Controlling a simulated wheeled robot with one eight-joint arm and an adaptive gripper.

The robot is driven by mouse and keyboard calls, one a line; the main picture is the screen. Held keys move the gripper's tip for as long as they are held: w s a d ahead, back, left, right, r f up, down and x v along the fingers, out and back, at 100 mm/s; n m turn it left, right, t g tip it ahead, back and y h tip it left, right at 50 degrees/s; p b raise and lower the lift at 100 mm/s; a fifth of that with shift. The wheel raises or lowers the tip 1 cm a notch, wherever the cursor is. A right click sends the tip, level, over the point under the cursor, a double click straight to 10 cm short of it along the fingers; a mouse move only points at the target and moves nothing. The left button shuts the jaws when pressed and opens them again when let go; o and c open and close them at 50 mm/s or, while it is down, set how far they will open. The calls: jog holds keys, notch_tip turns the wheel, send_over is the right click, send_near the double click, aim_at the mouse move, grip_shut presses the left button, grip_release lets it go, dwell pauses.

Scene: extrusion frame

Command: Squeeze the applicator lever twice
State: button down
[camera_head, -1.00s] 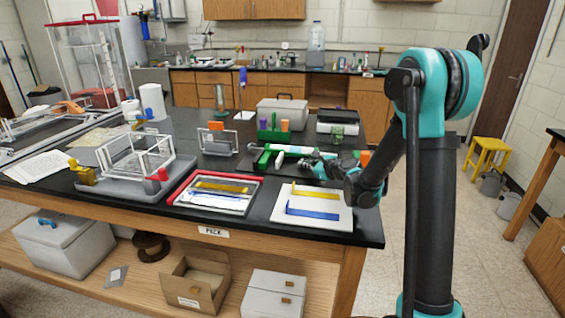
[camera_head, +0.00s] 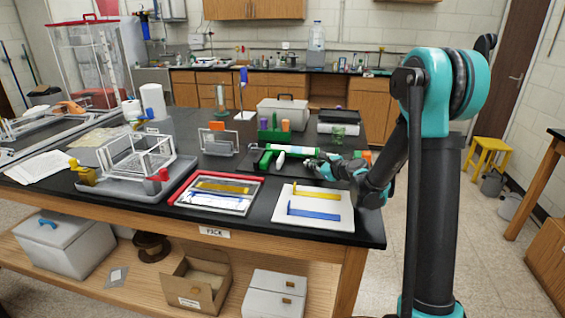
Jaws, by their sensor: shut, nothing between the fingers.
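The applicator (camera_head: 292,149) appears as a white and green tube lying level in a green holder (camera_head: 264,160) on the dark mat of the black bench. A short, pale, tilted piece (camera_head: 280,159) below the tube looks like its lever, but it is too small to be sure. My gripper (camera_head: 310,165) is just right of this piece, below the tube's right end. It is shut and empty. Whether its fingertips touch the lever cannot be told. My wrist hides part of the mat to the right.
In front lie a white board (camera_head: 313,218) with yellow and blue strips and a red-edged tray (camera_head: 183,188). A green rack (camera_head: 273,136) and a grey case (camera_head: 283,113) stand behind. An orange block (camera_head: 366,156) is right of the gripper. Wire racks (camera_head: 140,160) stand left.

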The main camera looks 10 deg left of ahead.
aim_at(293, 168)
jog(key=shift+w+a, duration=0.1)
jog(key=shift+a, duration=3.45)
jog(key=shift+a, duration=0.1)
jog(key=shift+a, duration=0.35)
jog(key=shift+a, duration=1.05)
jog(key=shift+d, duration=1.5)
jog(key=shift+d, duration=0.1)
jog(key=shift+d, duration=2.4)
